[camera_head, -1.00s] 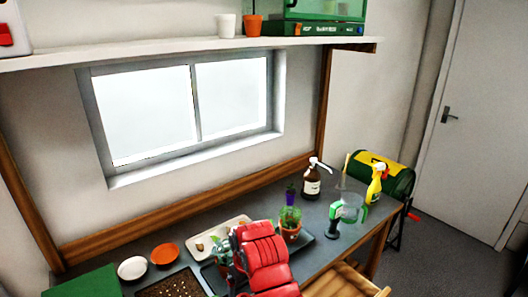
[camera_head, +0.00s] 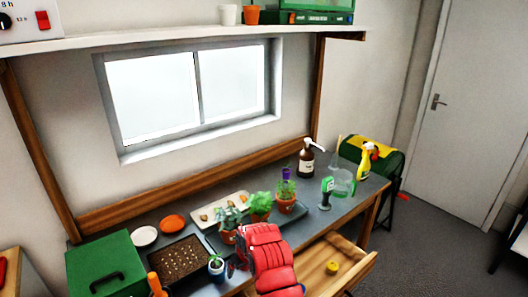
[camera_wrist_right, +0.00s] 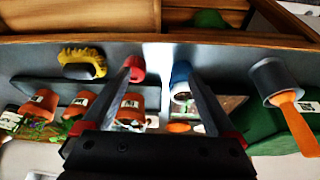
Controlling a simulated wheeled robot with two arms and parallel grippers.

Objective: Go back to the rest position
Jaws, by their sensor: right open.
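My right arm shows as a red padded forearm in the head view, reaching over the front edge of the grey workbench (camera_head: 345,208). Its fingers are hard to make out there. In the right wrist view my right gripper (camera_wrist_right: 158,72) has its two dark fingers spread apart, with nothing between them but bench surface. The fingers appear in front of orange pots (camera_wrist_right: 80,103) on one side and a blue pot (camera_wrist_right: 181,82) on the other. My left gripper is in neither view.
Potted plants (camera_head: 286,196), a seed tray (camera_head: 180,262) and a green box (camera_head: 104,266) stand on the bench. A wooden drawer (camera_head: 312,268) holding a yellow item (camera_head: 332,268) is open right of my arm. Floor is clear near the door (camera_head: 468,110).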

